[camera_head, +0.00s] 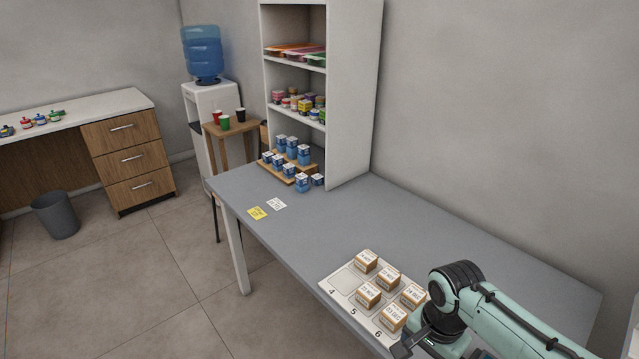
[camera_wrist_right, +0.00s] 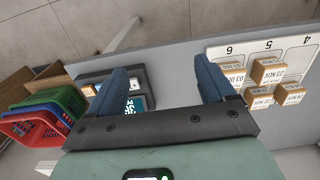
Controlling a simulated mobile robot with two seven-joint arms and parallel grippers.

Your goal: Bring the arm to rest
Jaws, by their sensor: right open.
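My right arm (camera_head: 505,318) comes in from the lower right in the head view, over the grey counter. My right gripper (camera_wrist_right: 163,78) is open in the wrist view, with two blue fingers spread apart and nothing held between them. In the head view the gripper is beside the near end of the white numbered board and partly cut off by the bottom edge. The white board (camera_head: 346,284) carries several small labelled boxes (camera_head: 366,261) and also shows in the wrist view (camera_wrist_right: 300,44). My left gripper is in neither view.
A dark device with a screen (camera_wrist_right: 137,102) lies behind one finger in the wrist view, near stacked coloured baskets (camera_wrist_right: 32,127). A shelf unit (camera_head: 350,95) and blue-labelled containers (camera_head: 303,184) stand at the counter's far end. The counter's middle (camera_head: 340,220) is clear.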

